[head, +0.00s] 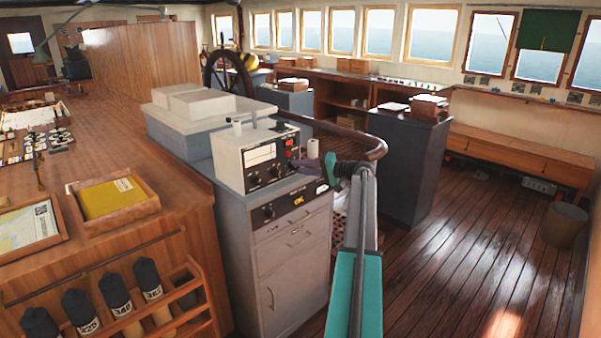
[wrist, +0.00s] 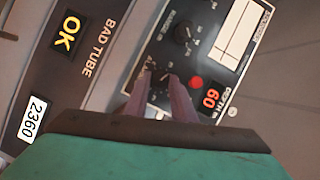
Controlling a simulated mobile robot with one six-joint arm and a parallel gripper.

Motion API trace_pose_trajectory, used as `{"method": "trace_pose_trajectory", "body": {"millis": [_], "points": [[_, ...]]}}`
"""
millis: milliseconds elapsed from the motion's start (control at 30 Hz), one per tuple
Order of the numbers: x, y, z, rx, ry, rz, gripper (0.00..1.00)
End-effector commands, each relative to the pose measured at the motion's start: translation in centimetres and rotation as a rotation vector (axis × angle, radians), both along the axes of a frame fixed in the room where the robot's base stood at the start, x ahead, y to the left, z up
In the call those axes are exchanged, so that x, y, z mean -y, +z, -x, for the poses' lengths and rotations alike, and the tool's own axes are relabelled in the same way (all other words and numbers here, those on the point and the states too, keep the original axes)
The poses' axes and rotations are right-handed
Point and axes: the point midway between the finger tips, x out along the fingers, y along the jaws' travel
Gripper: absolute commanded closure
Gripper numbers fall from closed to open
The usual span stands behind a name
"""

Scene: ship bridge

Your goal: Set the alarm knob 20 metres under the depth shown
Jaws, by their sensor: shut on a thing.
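The echo sounder (head: 228,163) is a pale box with a dark front panel on the grey cabinet. Its lit red depth display (wrist: 211,99) reads 60 in the wrist view, turned sideways. Beside it is a round red button (wrist: 196,82). My gripper (wrist: 158,88) has its two purple fingers closed around a small black knob (wrist: 158,74) on the panel. The knob's label and pointer are too small and partly covered to read. A second black knob (wrist: 183,33) is clear of the fingers. In the head view my gripper (head: 318,167) reaches the panel's right side.
The grey cabinet (head: 290,262) has a lower panel with a lit yellow OK sign (wrist: 65,31) and a plate reading 2360. The wooden floor (head: 450,250) at right is open.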

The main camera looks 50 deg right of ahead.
Motion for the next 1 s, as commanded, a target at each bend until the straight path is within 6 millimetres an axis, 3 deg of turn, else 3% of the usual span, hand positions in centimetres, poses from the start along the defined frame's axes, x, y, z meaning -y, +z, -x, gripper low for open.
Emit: {"method": "trace_pose_trajectory", "body": {"millis": [500,1000], "points": [[0.09,-0.61,0.01,0.032,-0.002,-0.466,1.00],[0.08,-0.60,0.01,0.043,-0.003,-0.647,1.00]]}}
